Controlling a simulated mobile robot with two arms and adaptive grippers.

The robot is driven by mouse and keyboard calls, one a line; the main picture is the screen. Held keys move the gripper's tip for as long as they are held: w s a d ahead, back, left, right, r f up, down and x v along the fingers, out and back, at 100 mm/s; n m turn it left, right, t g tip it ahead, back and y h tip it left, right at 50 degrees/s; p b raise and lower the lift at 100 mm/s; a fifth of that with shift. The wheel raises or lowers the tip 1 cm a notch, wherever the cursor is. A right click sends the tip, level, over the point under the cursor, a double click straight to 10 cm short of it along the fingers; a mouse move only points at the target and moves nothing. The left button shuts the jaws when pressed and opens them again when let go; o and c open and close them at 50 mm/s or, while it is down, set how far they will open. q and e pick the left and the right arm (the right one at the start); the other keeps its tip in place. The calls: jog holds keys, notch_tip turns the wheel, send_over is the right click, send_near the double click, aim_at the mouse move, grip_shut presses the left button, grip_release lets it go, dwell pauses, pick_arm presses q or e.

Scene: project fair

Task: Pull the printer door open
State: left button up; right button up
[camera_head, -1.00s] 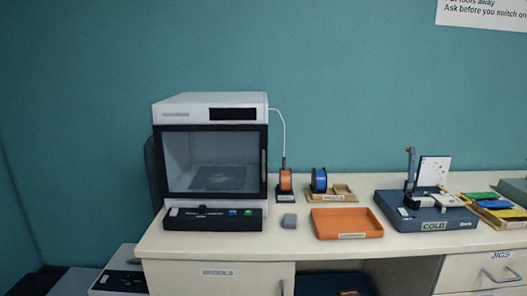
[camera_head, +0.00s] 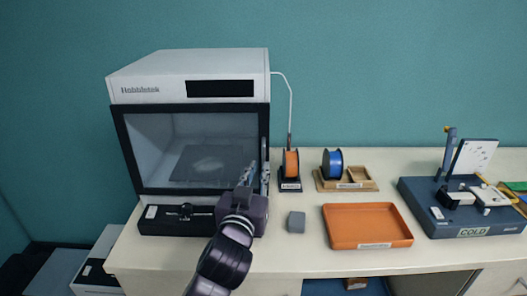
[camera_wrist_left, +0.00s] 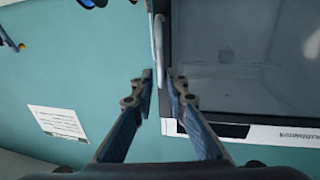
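The printer (camera_head: 188,78) is a white box with a dark-framed glass door (camera_head: 150,150), which is shut. The door's upright handle (camera_head: 263,150) is at the door's right edge; it also shows as a pale bar in the left wrist view (camera_wrist_left: 158,38). My left gripper (camera_head: 257,178) is in front of the handle's lower part. In the left wrist view its two fingers (camera_wrist_left: 159,76) are apart, with the handle lined up with the gap between them. I cannot tell whether they touch it. My right gripper is in neither view.
Right of the printer stand an orange spool (camera_head: 290,163) and a blue spool (camera_head: 332,163). A small grey block (camera_head: 296,222) and an orange tray (camera_head: 368,207) lie on the bench. A dark blue fixture (camera_head: 420,195) is further right. A control strip (camera_head: 160,226) runs below the door.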

aim_at(263, 158)
pick_arm(q)
jog(key=w, duration=0.1)
jog(key=w+p, duration=0.1)
jog(key=w, duration=0.1)
jog(key=shift+w+d+r, duration=0.15)
jog(key=shift+w+d, duration=0.1)
jog(key=shift+d, duration=0.1)
jog(key=w, duration=0.2)
jog(key=shift+w+d, duration=0.2)
jog(key=shift+w, duration=0.25)
jog(key=shift+w+d+f, duration=0.1)
jog(key=shift+f, duration=0.1)
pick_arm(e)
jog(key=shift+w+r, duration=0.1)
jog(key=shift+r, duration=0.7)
pick_arm(q)
grip_shut()
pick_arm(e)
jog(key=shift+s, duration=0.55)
